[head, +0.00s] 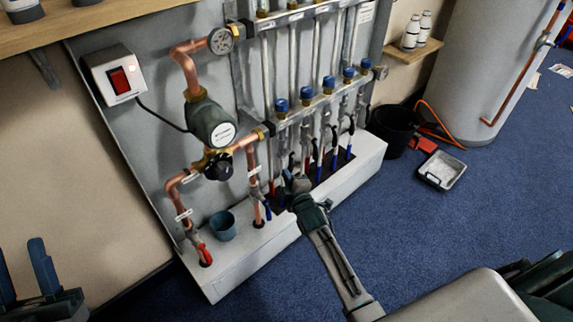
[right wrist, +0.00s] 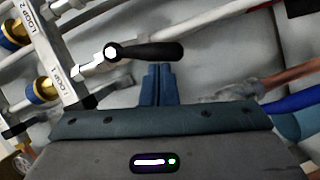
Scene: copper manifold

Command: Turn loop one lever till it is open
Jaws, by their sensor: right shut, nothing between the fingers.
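The loop one lever (right wrist: 150,51) has a black handle with a pale pivot at its left end and lies almost level in the right wrist view. It comes off beside the bar (right wrist: 75,75) labelled LOOP 1. My right gripper (right wrist: 157,70) is shut and empty, its fingertips just below the handle; I cannot tell whether they touch it. In the head view my right gripper (head: 293,184) is at the manifold's lower left, and the loop one lever is too small and covered to make out. My left gripper (head: 24,272) is open and empty at the lower left, away from the manifold.
The lower manifold bar (head: 318,100) carries several blue-capped valves. Copper pipes with a pump (head: 211,123) stand left of it, with a blue cup (head: 222,226) on the white plinth (head: 240,262). A black bucket (head: 393,128) and a tray (head: 441,171) stand right; the blue floor in front is clear.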

